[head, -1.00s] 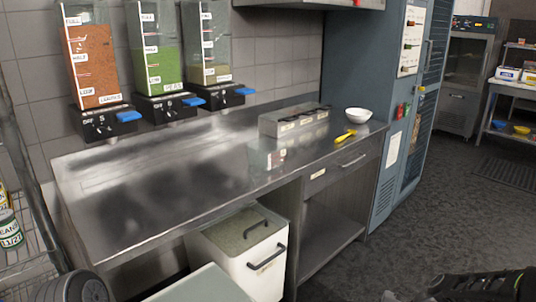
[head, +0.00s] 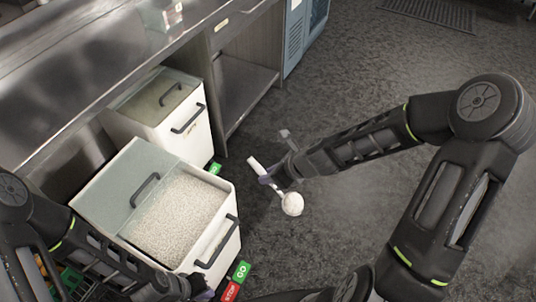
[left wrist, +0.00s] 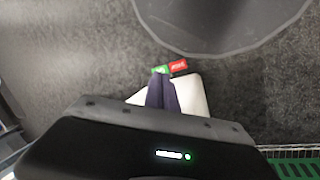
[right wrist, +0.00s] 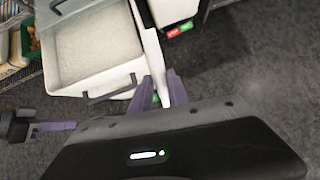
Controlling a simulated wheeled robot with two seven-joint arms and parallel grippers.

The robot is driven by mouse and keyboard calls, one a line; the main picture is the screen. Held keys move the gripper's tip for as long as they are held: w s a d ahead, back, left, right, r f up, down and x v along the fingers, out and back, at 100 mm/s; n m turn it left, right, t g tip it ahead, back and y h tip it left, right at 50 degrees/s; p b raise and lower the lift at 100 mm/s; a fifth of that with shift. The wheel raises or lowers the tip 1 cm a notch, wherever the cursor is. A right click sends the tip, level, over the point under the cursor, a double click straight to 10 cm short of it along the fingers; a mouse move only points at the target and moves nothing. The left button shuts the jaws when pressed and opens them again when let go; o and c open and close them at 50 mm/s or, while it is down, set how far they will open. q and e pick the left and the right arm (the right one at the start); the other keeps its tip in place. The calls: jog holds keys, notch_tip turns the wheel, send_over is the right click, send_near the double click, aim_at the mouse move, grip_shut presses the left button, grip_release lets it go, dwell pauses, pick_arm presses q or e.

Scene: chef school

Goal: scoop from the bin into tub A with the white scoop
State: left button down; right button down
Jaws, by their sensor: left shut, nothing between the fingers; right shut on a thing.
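The open bin (head: 232,190) is white and holds pale grains, with its clear lid part (head: 133,165) over the back. It also shows in the right wrist view (right wrist: 62,85). My right gripper (head: 272,180) is shut on the handle of the white scoop (head: 257,166), right of the bin and clear of it. The scoop's bowl carries a pale heap (head: 292,204). In the right wrist view the white handle (right wrist: 152,50) runs up from between the fingers. My left gripper (head: 204,294) is shut and empty, low by the bin's front. I cannot make out tub A.
A second white bin (head: 175,125), lidded, stands behind under the steel counter (head: 90,70). Green and red tags (head: 236,280) sit at the open bin's lower front. A wire rack with green crates (head: 72,280) is at lower left. Grey floor is free to the right.

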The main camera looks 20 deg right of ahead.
jog(key=shift+w+m+t+h+p, duration=0.2)
jog(key=shift+m+h, duration=0.3)
jog(key=shift+m, duration=0.35)
jog(key=shift+w+m+t+h+p, duration=0.1)
jog(key=shift+m+t+h, duration=0.3)
jog(key=shift+m, duration=0.45)
jog(key=m, duration=0.1)
jog(key=m+h, duration=0.1)
jog(key=shift+d+r+m+h, duration=0.3)
jog(key=shift+d+m+h, duration=0.05)
jog(key=shift+m+h, duration=0.05)
jog(key=shift+s+d+m+h, duration=0.1)
jog(key=shift+d+m+h, duration=0.2)
jog(key=shift+m, duration=0.1)
